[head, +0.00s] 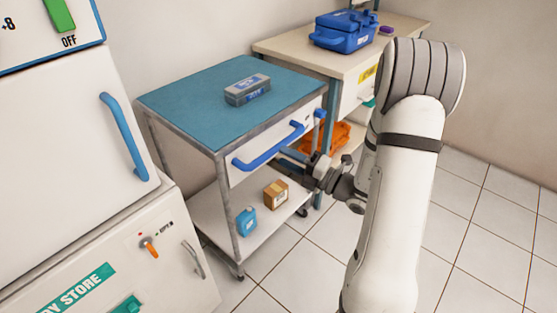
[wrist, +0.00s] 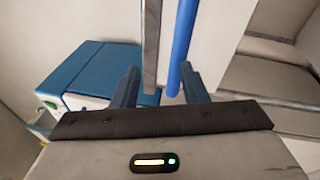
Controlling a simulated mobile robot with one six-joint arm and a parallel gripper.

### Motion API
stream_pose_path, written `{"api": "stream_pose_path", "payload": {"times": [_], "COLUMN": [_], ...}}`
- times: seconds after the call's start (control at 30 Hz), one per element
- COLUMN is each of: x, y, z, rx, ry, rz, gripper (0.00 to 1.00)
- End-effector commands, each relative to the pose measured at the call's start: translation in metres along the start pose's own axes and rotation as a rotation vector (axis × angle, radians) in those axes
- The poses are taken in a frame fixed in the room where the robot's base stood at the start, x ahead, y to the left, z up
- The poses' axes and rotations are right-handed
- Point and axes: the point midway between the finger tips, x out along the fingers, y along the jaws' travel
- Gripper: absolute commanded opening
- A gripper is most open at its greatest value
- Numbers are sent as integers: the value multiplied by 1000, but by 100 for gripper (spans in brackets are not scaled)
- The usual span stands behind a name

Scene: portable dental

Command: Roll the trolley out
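The trolley (head: 168,98) stands upright in the middle of the head view. It has a blue top, a grey metal frame, a white front panel, a lower shelf and small castors. A blue bar handle (head: 258,157) runs along its front. My gripper (head: 287,153) is at the handle's right part, reaching in from the right. In the wrist view, my gripper (wrist: 161,88) is open, with a blue bar (wrist: 180,50), seemingly this handle, between its fingers. The bar is nearer the right finger; whether it touches is unclear. A grey metal strip (wrist: 151,40) runs beside it.
A grey box (head: 247,90) lies on the trolley top. A brown carton (head: 276,194) and blue bottle (head: 246,222) stand on its shelf. A white cabinet (head: 60,130) is at left; a bench (head: 290,47) with a blue case (head: 343,33) is behind. Tiled floor is clear at right.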

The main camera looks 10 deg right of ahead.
Motion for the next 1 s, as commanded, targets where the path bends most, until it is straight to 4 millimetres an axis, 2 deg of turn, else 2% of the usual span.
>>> {"api": "stream_pose_path", "payload": {"times": [0.03,0.2,0.27,0.5,0.7,1.0], "x": [-9,-17,-12,26,49,56], "y": [-21,-36,-36,-35,-34,-33], "z": [10,31,34,40,45,47], "rx": [58,152,158,156,156,156], "ry": [-63,-172,-178,-174,-177,-180], "rz": [8,34,37,38,36,35], "gripper": [40,40,40,40,40,40]}}
